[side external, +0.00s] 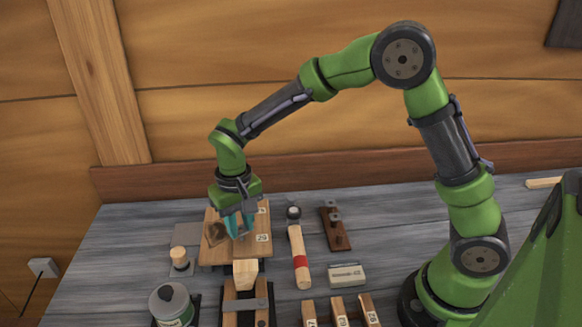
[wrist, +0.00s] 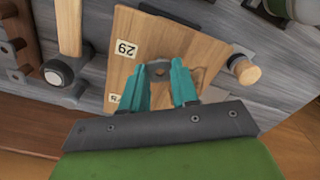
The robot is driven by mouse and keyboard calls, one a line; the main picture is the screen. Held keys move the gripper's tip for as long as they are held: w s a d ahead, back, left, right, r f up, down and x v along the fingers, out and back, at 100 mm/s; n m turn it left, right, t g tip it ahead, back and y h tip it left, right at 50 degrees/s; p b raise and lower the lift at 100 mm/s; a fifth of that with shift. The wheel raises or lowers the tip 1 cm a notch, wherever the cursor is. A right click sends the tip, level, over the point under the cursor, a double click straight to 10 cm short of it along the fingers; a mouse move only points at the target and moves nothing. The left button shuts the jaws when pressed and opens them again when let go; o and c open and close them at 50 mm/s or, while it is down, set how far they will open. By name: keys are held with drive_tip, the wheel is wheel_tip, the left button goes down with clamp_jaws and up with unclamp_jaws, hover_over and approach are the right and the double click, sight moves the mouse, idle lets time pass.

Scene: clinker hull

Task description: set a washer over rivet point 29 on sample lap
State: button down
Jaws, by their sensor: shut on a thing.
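The sample lap (side external: 208,257) is a light wooden board lying flat on the bench; it also shows in the wrist view (wrist: 190,48). A white label reading 29 (wrist: 127,48) is on it, and a second label (wrist: 123,98) is partly covered by my gripper. My gripper (wrist: 160,76) has teal fingers pointing down over the board, closed on a small grey washer (wrist: 159,68). The washer appears at or just above the board, left-right between the fingertips. Whether it is around a rivet point cannot be told. In the side view the fingers (side external: 238,224) hide part of the board.
A hammer (side external: 299,262) and a dark wooden rack (side external: 333,229) lie right of the board. A wooden-topped peg (side external: 180,257) and a grey canister (side external: 172,304) stand left and in front. A white block (side external: 347,275) and labelled wooden pieces (side external: 341,311) are nearer.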

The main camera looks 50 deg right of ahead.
drive_tip(key=shift+f, duration=0.15)
idle(0.4)
drive_tip(key=shift+f, duration=0.35)
drive_tip(key=shift+f, duration=0.4)
idle(0.4)
drive_tip(key=c, duration=0.8)
unclamp_jaws()
drive_tip(key=shift+r, duration=4.05)
